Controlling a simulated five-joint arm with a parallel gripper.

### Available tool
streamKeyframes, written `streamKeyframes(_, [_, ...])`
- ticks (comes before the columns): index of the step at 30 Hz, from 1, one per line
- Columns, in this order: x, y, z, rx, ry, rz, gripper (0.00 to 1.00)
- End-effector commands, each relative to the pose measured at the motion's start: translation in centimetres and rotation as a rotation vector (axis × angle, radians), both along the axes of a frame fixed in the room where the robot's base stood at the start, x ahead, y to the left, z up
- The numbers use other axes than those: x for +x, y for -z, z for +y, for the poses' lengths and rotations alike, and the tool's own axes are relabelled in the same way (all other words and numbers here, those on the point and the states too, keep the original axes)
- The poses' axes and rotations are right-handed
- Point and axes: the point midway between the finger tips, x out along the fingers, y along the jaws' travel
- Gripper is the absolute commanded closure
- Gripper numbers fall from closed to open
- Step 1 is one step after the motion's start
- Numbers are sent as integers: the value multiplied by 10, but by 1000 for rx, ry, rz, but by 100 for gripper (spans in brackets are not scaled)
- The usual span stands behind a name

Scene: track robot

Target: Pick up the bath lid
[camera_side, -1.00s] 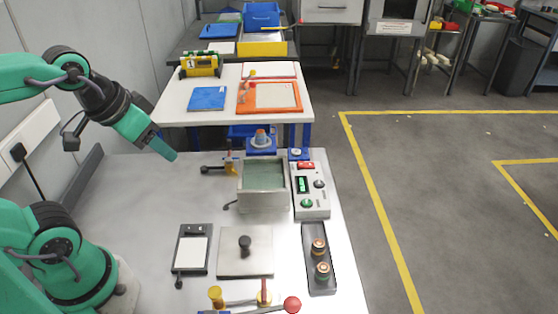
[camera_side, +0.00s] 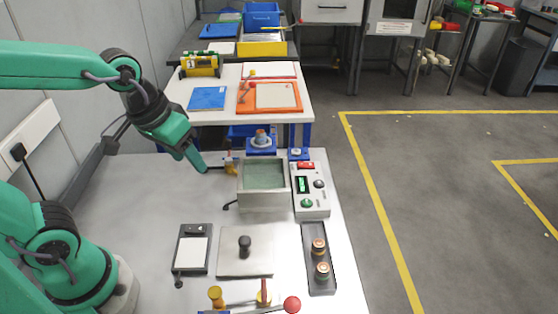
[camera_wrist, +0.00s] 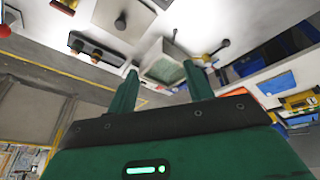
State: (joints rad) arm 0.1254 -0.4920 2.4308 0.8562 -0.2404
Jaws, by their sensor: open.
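The bath lid (camera_side: 262,262) is a flat square metal plate with a black knob (camera_side: 245,246) standing at its middle. It lies on the metal table in front of the bath (camera_side: 264,203), an open square box with greenish contents. In the wrist view the lid (camera_wrist: 136,17) is near the top edge, and the bath (camera_wrist: 165,78) shows between the fingers. My gripper (camera_side: 201,167) is open and empty, above the table left of the bath, behind and left of the lid. Its two green fingers (camera_wrist: 161,72) stand apart in the wrist view.
A control box (camera_side: 312,207) stands right of the bath. A dark tray (camera_side: 318,275) with two round pieces lies right of the lid. A black-framed pad (camera_side: 191,256) lies left of it. A red-knobbed lever (camera_side: 292,304) is at the front. The left table area is clear.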

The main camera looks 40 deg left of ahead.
Motion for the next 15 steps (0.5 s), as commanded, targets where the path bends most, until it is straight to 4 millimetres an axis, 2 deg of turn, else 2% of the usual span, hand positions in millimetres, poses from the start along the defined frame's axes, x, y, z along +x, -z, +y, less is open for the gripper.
streamKeyframes(6, [18, 28, -26, -27, -61, 103, 49])
streamKeyframes(15, [34, 72, -64, -33, -159, 233, 49])
